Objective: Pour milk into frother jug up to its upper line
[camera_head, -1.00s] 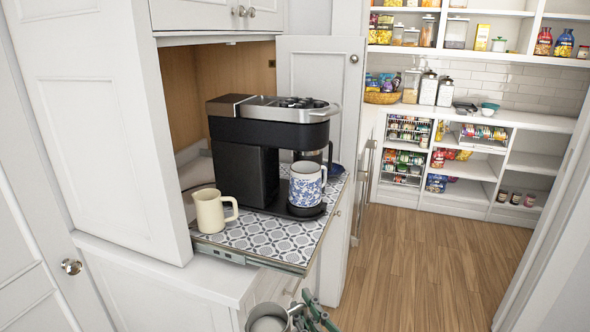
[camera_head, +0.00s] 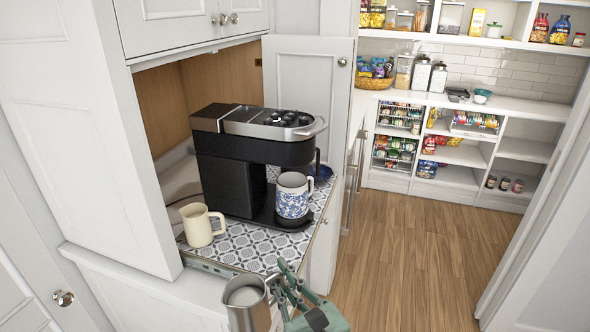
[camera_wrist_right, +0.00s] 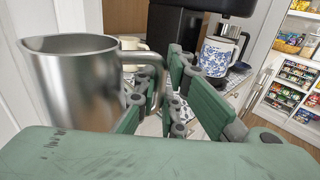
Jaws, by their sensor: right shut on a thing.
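A steel jug (camera_head: 246,304) with a handle is at the bottom of the head view, upright, in front of the pull-out shelf. Its inside looks pale, but I cannot tell whether that is milk or bare metal, and I see no level line. My right gripper (camera_head: 284,283), with green fingers, is shut on the jug's handle. In the right wrist view the jug (camera_wrist_right: 72,85) fills the left side, and the gripper fingers (camera_wrist_right: 165,88) are around its handle. No separate milk container is recognisable. My left gripper is not in view.
A black and silver coffee machine (camera_head: 235,165) stands on the patterned pull-out shelf (camera_head: 250,245). A blue-and-white mug (camera_head: 292,197) stands under its spout. A cream mug (camera_head: 199,226) stands at the shelf's left. Pantry shelves (camera_head: 455,150) are behind; the wooden floor (camera_head: 410,260) is clear.

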